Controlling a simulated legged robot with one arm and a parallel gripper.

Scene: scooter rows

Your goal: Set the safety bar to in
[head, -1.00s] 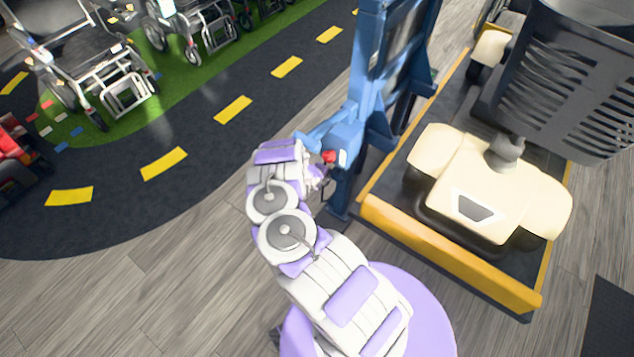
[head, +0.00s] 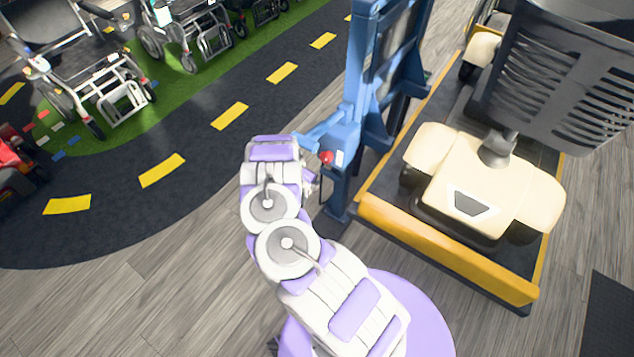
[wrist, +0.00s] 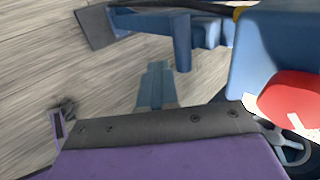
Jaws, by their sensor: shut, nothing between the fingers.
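The blue post (head: 347,178) stands at the left front corner of the scooter platform. A blue arm, which looks like the safety bar (head: 313,138), juts left from it above a red knob (head: 326,158). In the wrist view, a blue bar with a short peg (wrist: 182,45) lies ahead, and the red knob (wrist: 292,100) is close at the right. My gripper (wrist: 157,68) is shut and empty; its narrow grey-blue fingers point toward the bar, just left of the peg, with no clear contact. In the head view my wrist hides the fingers.
The yellow-edged platform (head: 440,254) with a cream scooter (head: 475,190) and dark seat fills the right. A wheelchair (head: 100,80) and others stand on green flooring at the upper left. Wooden floor (head: 130,300) is clear at the lower left.

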